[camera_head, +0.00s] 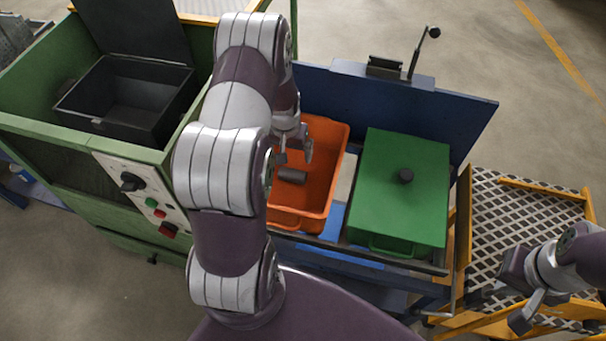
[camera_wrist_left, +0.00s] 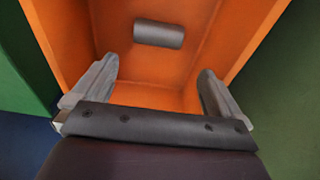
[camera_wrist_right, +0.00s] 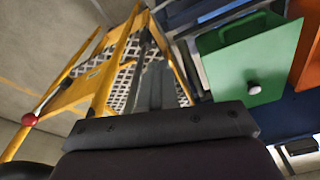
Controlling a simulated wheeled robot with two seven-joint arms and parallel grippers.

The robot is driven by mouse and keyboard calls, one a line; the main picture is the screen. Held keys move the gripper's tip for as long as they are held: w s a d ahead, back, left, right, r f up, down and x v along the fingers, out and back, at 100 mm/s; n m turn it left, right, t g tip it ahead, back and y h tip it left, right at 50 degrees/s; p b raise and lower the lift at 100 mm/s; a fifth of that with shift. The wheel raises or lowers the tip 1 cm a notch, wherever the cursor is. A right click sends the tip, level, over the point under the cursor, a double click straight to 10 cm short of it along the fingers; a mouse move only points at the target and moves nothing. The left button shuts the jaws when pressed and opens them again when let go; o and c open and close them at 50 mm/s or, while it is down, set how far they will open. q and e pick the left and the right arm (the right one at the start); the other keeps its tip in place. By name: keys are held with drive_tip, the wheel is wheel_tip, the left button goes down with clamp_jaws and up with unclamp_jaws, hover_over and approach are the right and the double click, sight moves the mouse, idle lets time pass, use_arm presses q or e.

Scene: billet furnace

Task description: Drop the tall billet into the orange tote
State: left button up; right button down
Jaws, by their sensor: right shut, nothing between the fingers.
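A grey cylindrical billet (camera_head: 292,175) lies on its side on the floor of the orange tote (camera_head: 318,205). In the left wrist view the billet (camera_wrist_left: 158,34) lies in the tote (camera_wrist_left: 60,32), apart from the fingers. My left gripper (camera_head: 294,150) is over the tote, its fingers (camera_wrist_left: 150,88) wide apart with nothing between them. Part of the tote is hidden behind my left arm. My right gripper (camera_head: 505,306) is far to the right, away from the tote, and its fingers (camera_wrist_right: 157,85) are together and empty.
A green box with a lid and dark knob (camera_head: 405,195) stands right of the tote. A green furnace cabinet with an open black chamber (camera_head: 128,100) is at the left. Yellow steps with a mesh tread (camera_head: 510,225) are at the right. A blue panel (camera_head: 440,102) rises behind.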

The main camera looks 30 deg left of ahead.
use_arm(q)
wheel_tip(320, 180, up, 13)
drive_tip(key=s+p, duration=0.1)
drive_tip(key=p, duration=0.1)
drive_tip(key=shift+s+d+f, duration=0.15)
drive_tip(key=shift+s+d, duration=0.05)
drive_tip(key=shift+s, duration=0.05)
drive_tip(key=shift+f, duration=0.1)
